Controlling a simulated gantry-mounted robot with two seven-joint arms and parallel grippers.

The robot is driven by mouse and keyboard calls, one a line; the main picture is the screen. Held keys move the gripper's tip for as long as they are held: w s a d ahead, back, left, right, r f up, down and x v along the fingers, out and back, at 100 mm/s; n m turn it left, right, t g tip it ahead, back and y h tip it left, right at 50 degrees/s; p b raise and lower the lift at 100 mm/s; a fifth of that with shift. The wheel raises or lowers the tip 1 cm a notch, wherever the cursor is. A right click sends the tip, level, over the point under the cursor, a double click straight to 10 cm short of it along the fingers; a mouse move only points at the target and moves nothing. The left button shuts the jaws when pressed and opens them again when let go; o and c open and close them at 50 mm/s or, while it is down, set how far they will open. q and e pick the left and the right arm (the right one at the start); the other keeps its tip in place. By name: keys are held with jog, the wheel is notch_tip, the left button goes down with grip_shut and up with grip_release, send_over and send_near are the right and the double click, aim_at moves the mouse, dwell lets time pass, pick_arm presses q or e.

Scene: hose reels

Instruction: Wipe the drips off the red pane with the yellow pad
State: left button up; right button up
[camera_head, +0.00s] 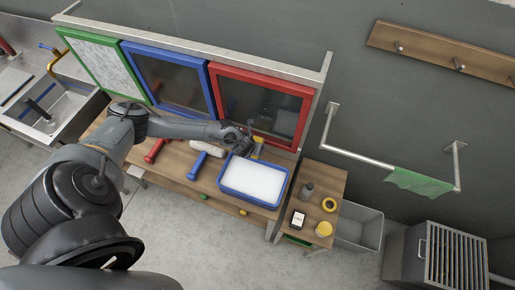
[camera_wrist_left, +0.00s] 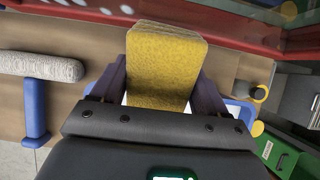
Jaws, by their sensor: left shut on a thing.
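The red pane (camera_head: 261,106) is the rightmost of three framed panes leaning at the back of the wooden bench, a dark glass in a red frame. My left gripper (camera_head: 248,138) is in front of its lower part. It is shut on the yellow pad (camera_head: 258,147). In the left wrist view the pad (camera_wrist_left: 165,65) sits between the two fingers and points toward the red frame (camera_wrist_left: 165,27). I cannot tell whether the pad touches the pane. A few pale spots show on the glass beyond the frame in the wrist view. My right gripper is not in view.
A blue tray with white filling (camera_head: 223,187) stands just below the gripper. A white roller with a blue handle (camera_head: 198,165) and a red-handled tool (camera_head: 155,151) lie to its left. The blue-framed pane (camera_head: 170,80) adjoins. A side table (camera_head: 315,173) holds small items.

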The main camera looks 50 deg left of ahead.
pick_arm(q)
jog(key=shift+s+a, duration=0.2)
jog(key=shift+a, duration=0.25)
jog(key=s+a, duration=0.7)
jog(key=a, duration=0.4)
jog(key=shift+b, duration=0.3)
dwell(0.8)
jog(key=s+d+p, duration=0.3)
jog(key=s+d, duration=0.1)
jog(key=s, duration=0.2)
dwell(0.7)
